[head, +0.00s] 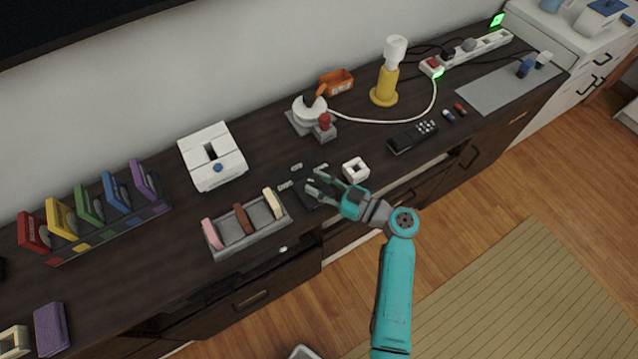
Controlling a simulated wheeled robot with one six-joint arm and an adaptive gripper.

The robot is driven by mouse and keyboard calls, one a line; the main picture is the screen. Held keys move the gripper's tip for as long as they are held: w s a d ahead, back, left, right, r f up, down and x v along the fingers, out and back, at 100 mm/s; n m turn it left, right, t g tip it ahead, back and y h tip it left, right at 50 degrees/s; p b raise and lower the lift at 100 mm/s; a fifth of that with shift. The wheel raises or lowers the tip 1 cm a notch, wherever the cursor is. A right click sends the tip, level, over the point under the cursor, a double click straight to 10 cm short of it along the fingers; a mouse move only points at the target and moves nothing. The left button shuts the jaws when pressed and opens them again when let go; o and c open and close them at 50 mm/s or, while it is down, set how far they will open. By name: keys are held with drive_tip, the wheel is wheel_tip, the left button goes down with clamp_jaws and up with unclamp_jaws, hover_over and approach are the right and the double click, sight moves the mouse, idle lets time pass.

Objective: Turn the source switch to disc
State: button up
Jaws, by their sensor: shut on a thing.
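The source switch (299,198) is a low black box on the dark wooden cabinet top, near the front edge. Small pale labels (285,185) lie around its far and left sides, too small to read. My teal gripper (313,188) reaches over the box from the right, its grey fingers at the box's top and shut on the switch's knob. The knob is mostly hidden between the fingers, so its setting cannot be told.
A grey tray (237,243) with pink, brown and cream pieces is close on the left. A black remote (411,136) and a white box (212,157) are farther off.

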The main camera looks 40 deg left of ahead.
drive_tip(key=shift+g, duration=0.4)
drive_tip(key=o, duration=1.1)
drive_tip(key=shift+o, duration=0.2)
drive_tip(key=w+d, duration=0.1)
drive_tip(key=d, duration=1.1)
drive_tip(key=shift+w, duration=0.4)
drive_tip(key=shift+f, duration=0.1)
